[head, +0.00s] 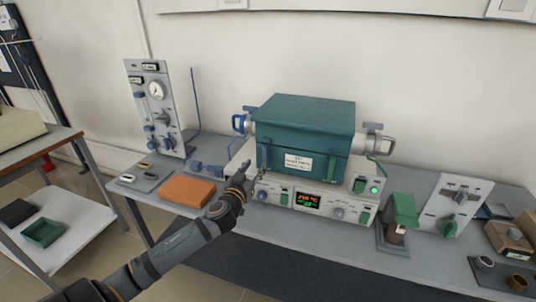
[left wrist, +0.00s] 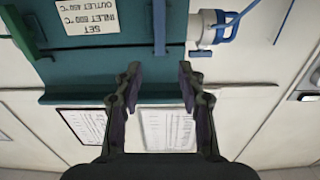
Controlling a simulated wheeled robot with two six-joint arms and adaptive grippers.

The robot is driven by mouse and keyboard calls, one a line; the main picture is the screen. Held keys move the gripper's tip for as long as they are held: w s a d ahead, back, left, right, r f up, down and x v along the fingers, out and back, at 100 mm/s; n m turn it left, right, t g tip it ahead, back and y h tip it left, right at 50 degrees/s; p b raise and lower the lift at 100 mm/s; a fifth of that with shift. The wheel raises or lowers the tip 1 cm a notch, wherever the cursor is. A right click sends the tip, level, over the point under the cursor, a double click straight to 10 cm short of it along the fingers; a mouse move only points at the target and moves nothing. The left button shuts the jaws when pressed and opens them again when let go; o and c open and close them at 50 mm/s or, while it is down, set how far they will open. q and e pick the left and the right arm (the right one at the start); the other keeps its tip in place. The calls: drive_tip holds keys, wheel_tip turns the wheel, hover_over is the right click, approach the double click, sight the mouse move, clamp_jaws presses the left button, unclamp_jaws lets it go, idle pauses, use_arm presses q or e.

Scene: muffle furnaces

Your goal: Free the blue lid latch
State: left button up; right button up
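The teal furnace box (head: 305,120) stands on a white control base in the head view. A blue lid latch (head: 265,155) runs upright on the left of its front face. In the left wrist view, which is upside down, the blue latch (left wrist: 159,28) hangs at the top, beyond my fingers. A green latch (head: 332,168) sits on the right of the front; it also shows in the left wrist view (left wrist: 20,32). My left gripper (head: 247,170) is just in front of the furnace's lower left. In the wrist view its fingers (left wrist: 159,75) are apart and empty. My right gripper is out of view.
A blue handle (head: 239,123) on a metal fitting juts from the furnace's left side. An orange block (head: 188,191) lies on the bench to the left. A gauge panel (head: 157,105) stands behind it. A green-topped device (head: 403,210) stands to the right.

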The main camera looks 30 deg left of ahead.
sight(264, 152)
use_arm(q)
drive_tip(key=p+x, duration=0.2)
drive_tip(key=x, duration=0.6)
drive_tip(key=shift+w, duration=0.2)
drive_tip(key=shift+w+a+f+p, duration=0.1)
drive_tip(key=shift+w+p, duration=0.3)
drive_tip(key=shift+w, duration=0.15)
drive_tip(key=c, duration=0.7)
clamp_jaws()
